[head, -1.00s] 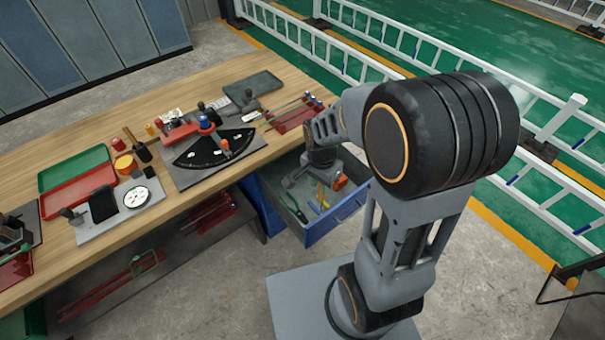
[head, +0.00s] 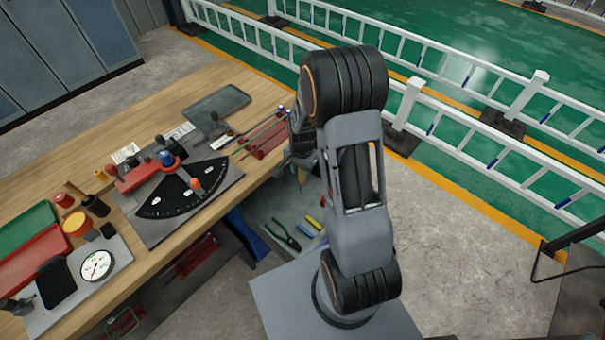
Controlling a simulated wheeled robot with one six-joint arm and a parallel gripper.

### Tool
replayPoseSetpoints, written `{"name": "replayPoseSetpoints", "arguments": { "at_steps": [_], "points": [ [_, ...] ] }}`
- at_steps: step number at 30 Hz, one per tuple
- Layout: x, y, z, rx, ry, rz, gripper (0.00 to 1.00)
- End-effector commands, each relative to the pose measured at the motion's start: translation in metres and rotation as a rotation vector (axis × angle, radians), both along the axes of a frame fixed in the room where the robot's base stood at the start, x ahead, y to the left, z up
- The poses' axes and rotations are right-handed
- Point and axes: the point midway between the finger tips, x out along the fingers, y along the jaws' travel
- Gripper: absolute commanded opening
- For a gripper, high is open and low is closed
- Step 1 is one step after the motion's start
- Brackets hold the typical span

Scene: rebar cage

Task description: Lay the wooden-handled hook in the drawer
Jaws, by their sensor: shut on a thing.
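My gripper (head: 296,164) is partly hidden behind my own arm, above the far part of the open drawer (head: 262,215). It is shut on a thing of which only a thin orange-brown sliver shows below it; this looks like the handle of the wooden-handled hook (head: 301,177). The hook's metal end cannot be made out. In the drawer lie green-handled pliers (head: 285,236), a yellow-handled tool (head: 314,222) and a blue tool (head: 305,230). My arm covers the right side of the drawer.
The wooden workbench (head: 190,110) stands left of the drawer. It bears a black angle-scale fixture (head: 180,198), a grey tray (head: 217,104), a red rack with rods (head: 262,140) and a dial gauge (head: 97,265). White railings (head: 450,110) run behind.

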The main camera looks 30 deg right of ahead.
Motion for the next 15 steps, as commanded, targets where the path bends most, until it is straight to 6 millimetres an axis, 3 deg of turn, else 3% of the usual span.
{"name": "replayPoseSetpoints", "arguments": {
  "at_steps": [6,15],
  "points": [
    [0.019,-0.015,-0.033,0.001,0.006,0.002,0.06],
    [0.03,-0.024,-0.049,0.001,0.003,0.003,0.06]
  ]
}}
